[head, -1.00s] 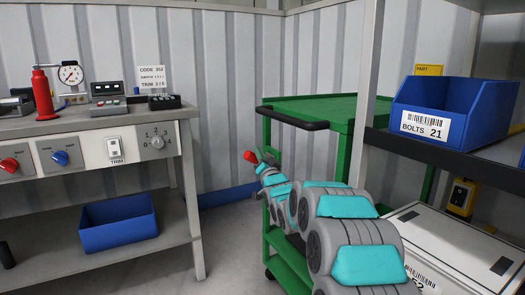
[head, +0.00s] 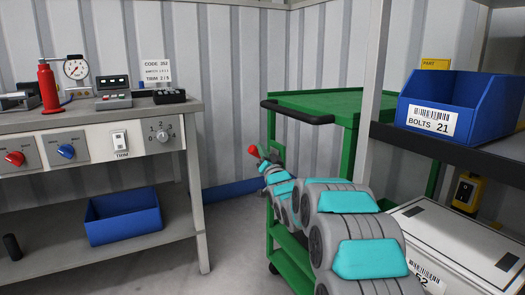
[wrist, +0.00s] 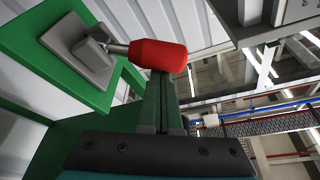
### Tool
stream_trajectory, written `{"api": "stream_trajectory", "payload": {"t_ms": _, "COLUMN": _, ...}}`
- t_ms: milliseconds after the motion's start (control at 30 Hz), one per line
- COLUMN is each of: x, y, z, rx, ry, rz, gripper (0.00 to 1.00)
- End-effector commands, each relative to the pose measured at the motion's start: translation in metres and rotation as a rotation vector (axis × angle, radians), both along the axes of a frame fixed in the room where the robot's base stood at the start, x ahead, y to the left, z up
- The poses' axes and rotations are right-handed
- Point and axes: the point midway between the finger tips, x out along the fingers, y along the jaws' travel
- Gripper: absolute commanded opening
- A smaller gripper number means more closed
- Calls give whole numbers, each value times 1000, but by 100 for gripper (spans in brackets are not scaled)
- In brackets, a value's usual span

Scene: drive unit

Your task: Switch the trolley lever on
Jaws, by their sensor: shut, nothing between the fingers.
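The trolley lever has a red knob (wrist: 160,55) on a short metal stem. Its grey base plate (wrist: 82,48) is fixed to the green trolley frame (wrist: 30,65). In the wrist view the stem points to the right, towards my fingers. The knob also shows in the head view (head: 253,150), just past the end of my arm. My gripper (wrist: 165,82) is shut and empty. Its fingertips are right at the knob and partly hidden behind it. I cannot tell whether they touch it. In the head view my arm hides much of the trolley's front.
The green trolley (head: 330,102) has a black handle (head: 298,117). A workbench (head: 100,118) with knobs and a trim switch stands at left, a blue bin (head: 123,215) below. A rack at right holds a blue bolts bin (head: 470,105) and a white case (head: 455,245).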

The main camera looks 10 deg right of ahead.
Motion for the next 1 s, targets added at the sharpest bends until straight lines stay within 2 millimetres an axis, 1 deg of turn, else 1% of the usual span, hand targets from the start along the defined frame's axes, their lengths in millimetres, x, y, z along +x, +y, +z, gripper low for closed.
{"api": "stream_trajectory", "payload": {"t_ms": 267, "x": -1, "y": 2, "z": -4, "rx": -53, "ry": -16, "rz": -1, "gripper": 0}}
{"api": "stream_trajectory", "payload": {"t_ms": 467, "x": -2, "y": 7, "z": -12, "rx": -144, "ry": -39, "rz": 0, "gripper": 0}}
{"api": "stream_trajectory", "payload": {"t_ms": 567, "x": -3, "y": 9, "z": -17, "rx": -214, "ry": -62, "rz": 0, "gripper": 0}}
{"api": "stream_trajectory", "payload": {"t_ms": 1000, "x": -7, "y": 20, "z": -43, "rx": -608, "ry": -196, "rz": -2, "gripper": 0}}
